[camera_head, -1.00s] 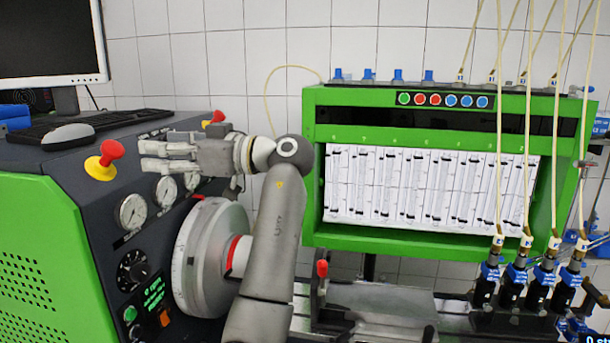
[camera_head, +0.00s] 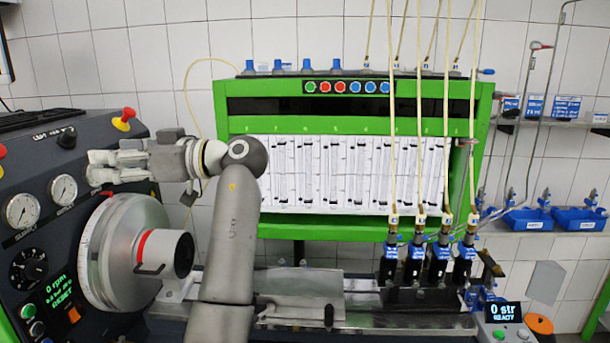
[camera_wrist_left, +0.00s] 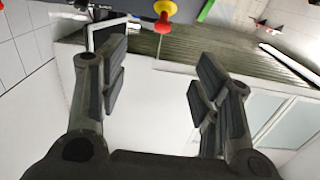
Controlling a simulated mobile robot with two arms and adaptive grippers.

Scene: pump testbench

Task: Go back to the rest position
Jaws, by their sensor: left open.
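My left gripper (camera_head: 104,167) is in the left part of the head view, its fingers pointing left. It is raised in front of the dark control panel, above the large grey drum (camera_head: 125,250). In the left wrist view its two fingers (camera_wrist_left: 158,85) are spread apart with nothing between them. The left arm rises from the bottom of the head view and partly hides the green test bench (camera_head: 345,228). My right gripper is not in view.
Gauges (camera_head: 62,190) and a red-and-yellow knob (camera_head: 124,119) sit on the panel close to the left gripper. Several black injectors (camera_head: 413,265) with hoses stand at the right. Blue bins (camera_head: 580,218) rest on a wall shelf.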

